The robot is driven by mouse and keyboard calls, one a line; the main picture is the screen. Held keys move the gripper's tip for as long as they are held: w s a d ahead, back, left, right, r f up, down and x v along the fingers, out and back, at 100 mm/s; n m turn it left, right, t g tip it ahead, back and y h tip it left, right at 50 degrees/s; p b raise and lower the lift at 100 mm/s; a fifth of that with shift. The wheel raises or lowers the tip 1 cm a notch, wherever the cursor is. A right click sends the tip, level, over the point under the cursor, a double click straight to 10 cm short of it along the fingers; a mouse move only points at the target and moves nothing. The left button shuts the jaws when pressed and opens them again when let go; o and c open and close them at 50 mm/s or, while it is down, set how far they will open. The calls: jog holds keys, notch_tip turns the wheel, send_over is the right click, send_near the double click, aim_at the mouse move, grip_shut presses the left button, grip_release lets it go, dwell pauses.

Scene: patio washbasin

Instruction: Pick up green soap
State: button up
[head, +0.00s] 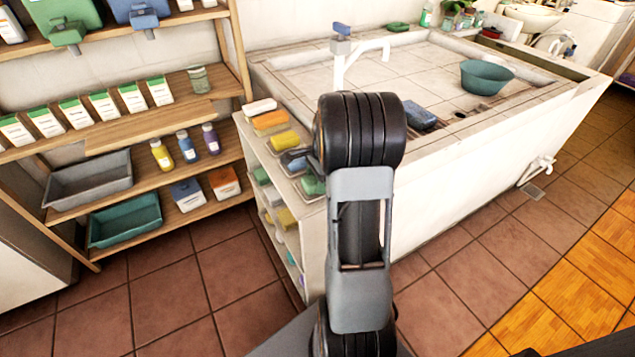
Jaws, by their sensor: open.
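A small green soap-like piece (312,185) lies at the near end of the tray on top of the narrow white shelf unit beside the basin, close to my arm's left edge. Another flat green piece (398,27) sits on the basin's back rim. More green pieces (261,175) lie on the unit's upper inner shelf. I cannot tell for sure which one is the soap. My arm rises through the middle of the view and hides part of the unit and basin. My gripper is not in view.
The white basin (300,84) holds a teal bowl (487,77) and a blue item (419,115); a tap (362,60) stands at its left. Wooden shelves (120,128) with boxes, bottles and bins stand at left. Tiled floor (240,322) is clear in front.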

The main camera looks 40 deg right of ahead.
jog(key=shift+f, duration=0.1)
jog(key=c, duration=0.7)
jog(key=shift+r, duration=0.4)
jog(key=r, duration=0.3)
jog(key=shift+s+d+r+p, duration=0.2)
jog(key=shift+s+r+p, duration=0.05)
jog(key=shift+r+p, duration=0.15)
jog(key=s+d+r, duration=0.2)
jog(key=s+r, duration=0.1)
jog(key=s+d+r, duration=0.2)
jog(key=s+r, duration=0.1)
jog(key=s, duration=0.1)
jog(key=s+d+r+p, duration=0.1)
jog(key=s+d+r, duration=0.1)
jog(key=s, duration=0.2)
jog(key=shift+s+d+r, duration=0.25)
jog(key=shift+d+r, duration=0.15)
